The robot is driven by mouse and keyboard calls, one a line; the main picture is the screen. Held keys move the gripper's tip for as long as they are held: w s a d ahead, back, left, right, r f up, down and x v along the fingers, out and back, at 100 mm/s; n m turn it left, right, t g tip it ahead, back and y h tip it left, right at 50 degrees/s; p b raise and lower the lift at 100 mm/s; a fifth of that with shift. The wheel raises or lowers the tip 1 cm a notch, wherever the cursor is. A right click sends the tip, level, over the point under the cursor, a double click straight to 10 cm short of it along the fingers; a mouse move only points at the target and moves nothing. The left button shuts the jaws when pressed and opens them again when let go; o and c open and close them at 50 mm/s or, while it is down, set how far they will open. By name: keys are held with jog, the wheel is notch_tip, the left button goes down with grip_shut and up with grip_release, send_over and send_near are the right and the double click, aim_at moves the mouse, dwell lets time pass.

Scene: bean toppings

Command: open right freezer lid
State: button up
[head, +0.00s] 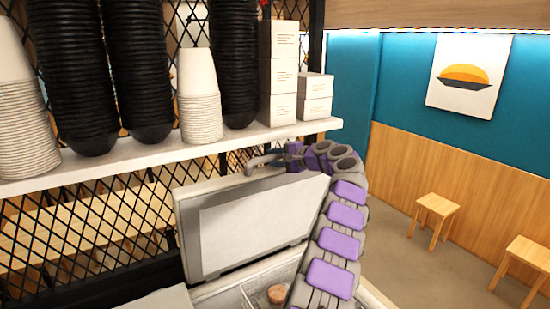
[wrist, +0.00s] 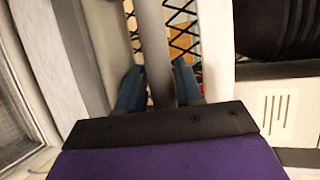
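The right freezer lid (head: 255,225) is a grey-framed white panel, raised and standing tilted up from the freezer (head: 240,293). Its handle (head: 262,161) is a grey bar at the lid's top edge. My gripper (head: 283,155) is at the handle, partly hidden by my purple and grey arm. In the wrist view the handle (wrist: 154,35) runs between the two blue fingers of my gripper (wrist: 158,78), which look closed about it. The lid's grey frame (wrist: 77,40) shows at left there. Below the lid, the freezer interior is partly open to view, with a brown round item (head: 276,294) inside.
A white shelf (head: 170,150) above the freezer holds stacked black bowls (head: 140,70), white cups (head: 200,95) and white boxes (head: 280,75), close to my gripper. A black mesh (head: 90,220) stands behind. Stools (head: 437,205) and open floor are at right.

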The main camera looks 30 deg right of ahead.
jog(key=shift+d, duration=0.5)
jog(key=shift+c, duration=0.4)
jog(key=shift+d, duration=0.1)
jog(key=shift+c, duration=0.7)
jog(key=shift+a, duration=0.3)
grip_shut()
